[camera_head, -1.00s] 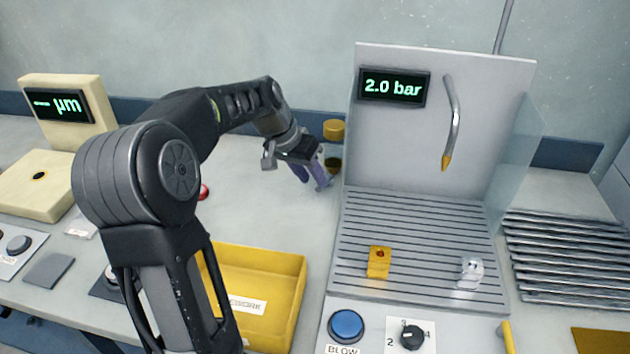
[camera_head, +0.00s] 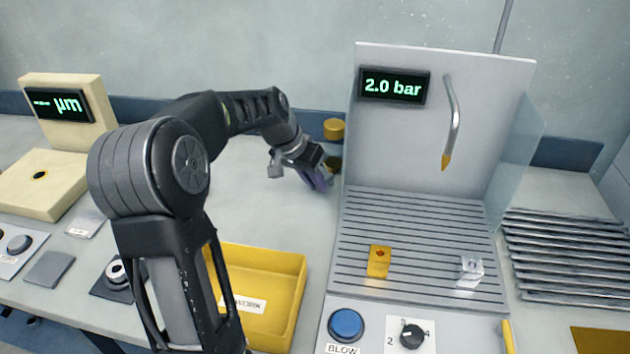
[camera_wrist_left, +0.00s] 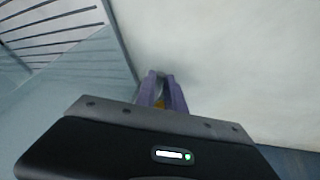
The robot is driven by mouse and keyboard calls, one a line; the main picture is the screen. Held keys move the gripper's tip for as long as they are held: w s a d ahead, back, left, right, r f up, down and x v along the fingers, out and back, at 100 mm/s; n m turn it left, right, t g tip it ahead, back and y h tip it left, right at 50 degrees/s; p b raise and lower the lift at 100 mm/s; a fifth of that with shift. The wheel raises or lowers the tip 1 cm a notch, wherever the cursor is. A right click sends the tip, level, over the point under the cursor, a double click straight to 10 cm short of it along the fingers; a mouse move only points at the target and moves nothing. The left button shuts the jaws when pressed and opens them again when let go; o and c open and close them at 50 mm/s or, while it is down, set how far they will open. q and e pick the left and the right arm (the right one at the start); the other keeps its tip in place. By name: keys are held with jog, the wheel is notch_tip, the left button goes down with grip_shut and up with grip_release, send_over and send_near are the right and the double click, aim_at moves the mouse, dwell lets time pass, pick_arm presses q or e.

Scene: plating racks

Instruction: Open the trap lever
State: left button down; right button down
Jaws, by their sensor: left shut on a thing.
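The trap, a jar with a yellow cap (camera_head: 334,129) and a dark amber body (camera_head: 333,163), stands against the left side of the blow cabinet. My left gripper (camera_head: 320,183) is low in front of the trap, its purple fingers pointing down and close together. In the left wrist view the fingers (camera_wrist_left: 161,90) are shut on a small yellow piece (camera_wrist_left: 160,104), which seems to be the trap lever. The fingers hide most of it, so I cannot tell its angle. My right gripper is not in view.
The blow cabinet (camera_head: 420,250), reading 2.0 bar, holds a yellow block (camera_head: 379,261) and a clear block (camera_head: 470,271) on its slatted floor. The bench behind the tray is clear.

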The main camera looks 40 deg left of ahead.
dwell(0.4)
pick_arm(q)
jog(key=shift+d+r+n+y+p, duration=0.1)
jog(key=shift+d+n+y+p, duration=0.35)
jog(key=shift+n, duration=0.55)
jog(key=shift+w+d+n+y, duration=0.15)
jog(key=shift+d+n+y, duration=0.15)
jog(key=shift+n, duration=0.3)
jog(key=c, duration=1.4)
grip_release()
jog(key=shift+c, duration=0.2)
